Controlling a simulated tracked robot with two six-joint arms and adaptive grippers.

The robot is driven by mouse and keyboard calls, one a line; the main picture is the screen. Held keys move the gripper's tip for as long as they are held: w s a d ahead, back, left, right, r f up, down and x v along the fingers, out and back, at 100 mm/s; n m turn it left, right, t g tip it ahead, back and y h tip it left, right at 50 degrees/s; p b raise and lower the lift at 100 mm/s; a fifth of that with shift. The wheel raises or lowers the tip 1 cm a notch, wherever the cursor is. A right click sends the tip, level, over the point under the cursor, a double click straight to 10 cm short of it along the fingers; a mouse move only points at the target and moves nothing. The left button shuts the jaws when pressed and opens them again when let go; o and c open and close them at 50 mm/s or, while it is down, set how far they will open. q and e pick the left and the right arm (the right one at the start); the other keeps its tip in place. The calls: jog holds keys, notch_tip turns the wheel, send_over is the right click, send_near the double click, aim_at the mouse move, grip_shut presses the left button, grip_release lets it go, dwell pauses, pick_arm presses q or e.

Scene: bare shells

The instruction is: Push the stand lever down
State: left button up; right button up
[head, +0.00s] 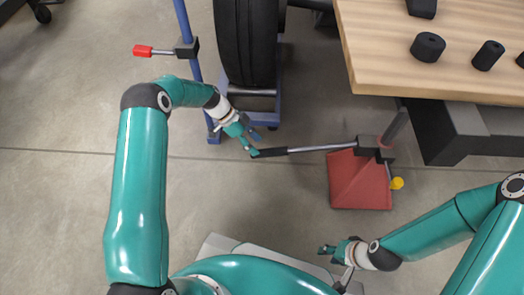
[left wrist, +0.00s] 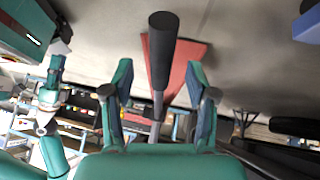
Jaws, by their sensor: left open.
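The stand lever is a thin metal bar with a black grip (head: 270,153), reaching left, roughly level in the picture, from the red stand (head: 360,185). My left gripper (head: 253,143) is open at the free end of the grip. In the left wrist view the black grip (left wrist: 162,55) shows between the two spread fingers (left wrist: 160,80), with a gap on each side. I cannot tell its exact height against the fingers. The red base (left wrist: 185,65) shows behind it. My right gripper (head: 328,250) is away from the lever, low in the head view, too small to read.
A wooden table (head: 400,75) with black cylinders (head: 427,46) stands at the upper right. A black tyre (head: 247,40) rests on a blue frame (head: 277,100) behind my left gripper. A blue post (head: 183,22) has a red-tipped handle (head: 143,51). A yellow knob (head: 397,183) is beside the red stand.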

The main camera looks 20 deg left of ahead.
pick_arm(q)
jog(key=v, duration=0.5)
jog(key=shift+s, duration=0.1)
jog(key=shift+d, duration=0.1)
